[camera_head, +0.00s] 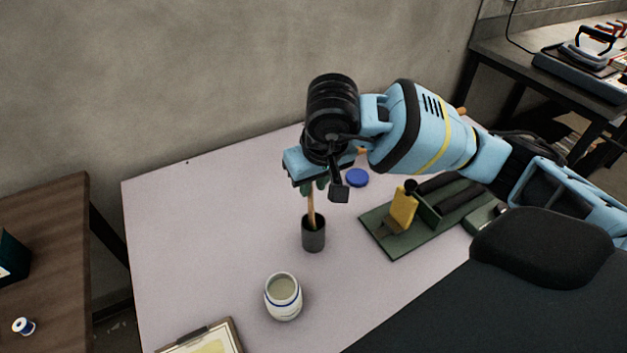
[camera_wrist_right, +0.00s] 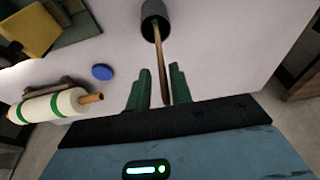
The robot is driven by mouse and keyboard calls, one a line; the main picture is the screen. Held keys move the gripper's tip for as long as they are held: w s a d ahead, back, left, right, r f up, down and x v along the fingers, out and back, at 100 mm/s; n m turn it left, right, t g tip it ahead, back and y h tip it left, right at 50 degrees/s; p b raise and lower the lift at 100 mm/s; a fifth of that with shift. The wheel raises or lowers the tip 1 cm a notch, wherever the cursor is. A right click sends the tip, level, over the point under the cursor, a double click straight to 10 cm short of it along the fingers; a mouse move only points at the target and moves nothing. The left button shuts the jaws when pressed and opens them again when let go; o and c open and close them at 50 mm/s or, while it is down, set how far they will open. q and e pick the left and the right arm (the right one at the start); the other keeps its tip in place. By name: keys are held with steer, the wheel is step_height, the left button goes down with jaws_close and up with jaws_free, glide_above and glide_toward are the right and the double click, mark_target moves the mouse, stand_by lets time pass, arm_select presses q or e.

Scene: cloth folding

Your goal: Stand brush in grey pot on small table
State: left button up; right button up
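The brush (camera_head: 311,209) stands in the dark grey pot (camera_head: 314,238) on the pale table (camera_head: 180,230), its wooden handle up and slightly tilted; its lower end is hidden inside the pot. My right gripper (camera_head: 315,187) is above the pot, around the top of the handle. In the right wrist view, the fingers (camera_wrist_right: 158,88) are apart, with the brush handle (camera_wrist_right: 161,60) between them, close to the right-hand finger and with a gap to the other. The grey pot (camera_wrist_right: 155,12) shows at the top there. My left gripper is not in view.
A white jar with blue bands (camera_head: 283,298) stands in front of the pot. A green board (camera_head: 376,231) with a yellow-handled scraper lies to the right, and a blue disc (camera_head: 357,178) behind. A clipboard (camera_head: 228,331) is at the front edge. The table's left side is clear.

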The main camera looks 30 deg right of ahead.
steer(key=shift+o, duration=1)
steer(key=v, duration=0.8)
steer(key=shift+f, duration=0.1)
stand_by(0.3)
